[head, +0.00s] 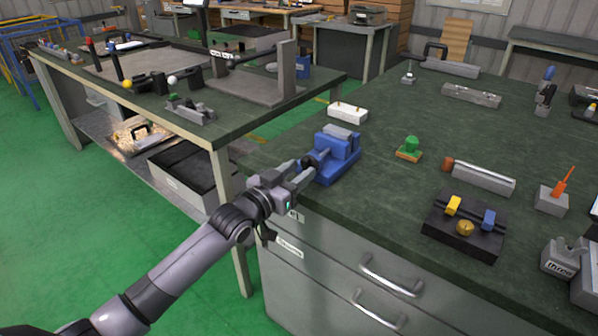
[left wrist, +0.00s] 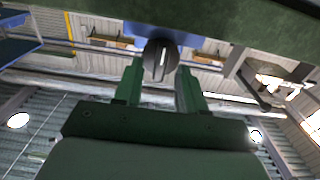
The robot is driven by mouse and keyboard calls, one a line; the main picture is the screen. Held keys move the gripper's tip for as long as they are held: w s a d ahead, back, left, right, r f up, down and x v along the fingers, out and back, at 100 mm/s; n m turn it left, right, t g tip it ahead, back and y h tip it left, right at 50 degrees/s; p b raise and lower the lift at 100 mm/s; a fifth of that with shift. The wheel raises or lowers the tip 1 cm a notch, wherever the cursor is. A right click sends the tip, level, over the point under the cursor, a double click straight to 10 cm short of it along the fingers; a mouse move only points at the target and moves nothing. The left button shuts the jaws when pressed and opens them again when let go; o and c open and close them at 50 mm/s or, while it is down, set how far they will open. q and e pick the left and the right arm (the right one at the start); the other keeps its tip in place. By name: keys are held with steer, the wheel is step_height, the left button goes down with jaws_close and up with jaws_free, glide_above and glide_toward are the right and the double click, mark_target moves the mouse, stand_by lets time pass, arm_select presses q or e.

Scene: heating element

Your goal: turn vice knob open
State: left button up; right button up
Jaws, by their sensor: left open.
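The blue vice (head: 338,156) stands at the left front corner of the green-topped workbench. Its dark round knob (head: 317,158) faces left, toward my left gripper. My left gripper (head: 303,173) is at the bench edge, with its fingertips close to the knob. In the left wrist view the knob (left wrist: 160,60) shows a light line on its face and lies at the far end of the gap between the open fingers (left wrist: 158,82). I cannot tell whether the fingers touch it. My right gripper is in neither view.
Behind the vice is a white block (head: 347,113). A green knob on a small base (head: 410,148) and a black box with coloured switches (head: 464,226) stand to its right. Drawer handles (head: 390,276) stick out below the bench top. Another workbench (head: 150,75) is at left.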

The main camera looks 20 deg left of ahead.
arm_select(q)
steer(key=shift+w+d, duration=0.15)
steer(key=shift+w, duration=0.25)
jaws_close()
